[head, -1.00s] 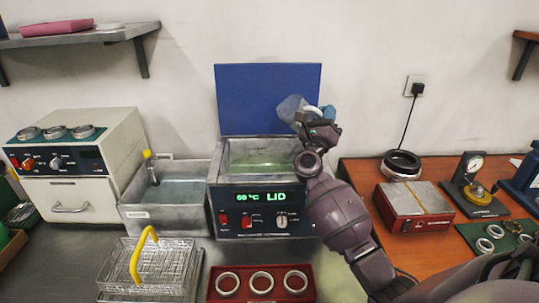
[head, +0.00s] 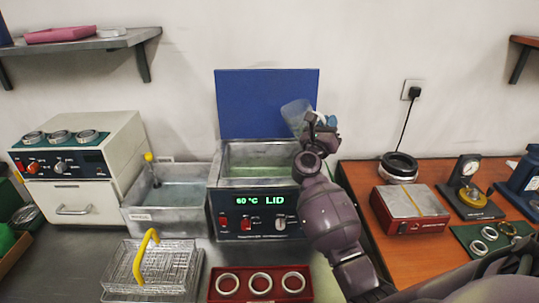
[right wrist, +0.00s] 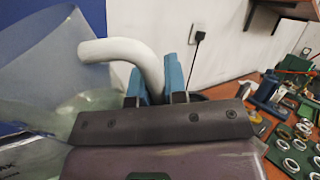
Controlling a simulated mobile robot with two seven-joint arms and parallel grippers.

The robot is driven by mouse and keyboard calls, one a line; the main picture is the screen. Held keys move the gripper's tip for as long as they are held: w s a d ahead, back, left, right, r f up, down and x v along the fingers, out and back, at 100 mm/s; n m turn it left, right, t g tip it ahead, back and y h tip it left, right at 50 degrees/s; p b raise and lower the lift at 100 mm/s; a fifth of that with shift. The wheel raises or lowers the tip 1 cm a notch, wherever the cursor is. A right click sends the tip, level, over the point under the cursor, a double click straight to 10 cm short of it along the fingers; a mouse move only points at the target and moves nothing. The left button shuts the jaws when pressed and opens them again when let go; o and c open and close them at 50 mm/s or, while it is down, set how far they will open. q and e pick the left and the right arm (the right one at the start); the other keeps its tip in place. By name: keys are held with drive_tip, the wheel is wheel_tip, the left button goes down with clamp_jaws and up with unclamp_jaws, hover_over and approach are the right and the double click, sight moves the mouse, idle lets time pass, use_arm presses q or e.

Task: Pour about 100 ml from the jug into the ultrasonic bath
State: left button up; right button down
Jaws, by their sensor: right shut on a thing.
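My right gripper (head: 319,121) is shut on the white handle (right wrist: 122,50) of the translucent jug (head: 296,114). It holds the jug above the back right of the ultrasonic bath (head: 260,199), in front of the raised blue lid (head: 262,95). The jug leans left in the head view. In the right wrist view the jug's clear wall (right wrist: 50,62) fills the left side, with pale greenish liquid behind or inside it; I cannot tell which. The bath's tank is open and holds greenish liquid (head: 260,170). Its display reads 60 °C and LID. No falling stream is visible. My left gripper is out of view.
A steel tank (head: 140,218) of liquid stands left of the bath. A wire basket (head: 125,262) with a yellow handle and a red tray (head: 232,297) of rings lie in front. A red box (head: 412,222) and a dial gauge (head: 469,190) stand on the right table.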

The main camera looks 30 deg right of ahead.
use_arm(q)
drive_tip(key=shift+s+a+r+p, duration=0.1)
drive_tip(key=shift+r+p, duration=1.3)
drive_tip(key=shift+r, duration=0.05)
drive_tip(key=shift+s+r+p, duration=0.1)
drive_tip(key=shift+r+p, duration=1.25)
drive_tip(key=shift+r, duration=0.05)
use_arm(e)
drive_tip(key=shift+s+d+f+m+g+y, duration=0.15)
drive_tip(key=shift+d+f+m+g+y, duration=0.5)
drive_tip(key=shift+f+m+y, duration=0.35)
drive_tip(key=shift+s+d+f+m+g+y, duration=0.15)
drive_tip(key=shift+d+f+m+g+y, duration=0.5)
drive_tip(key=shift+f+m+y, duration=0.35)
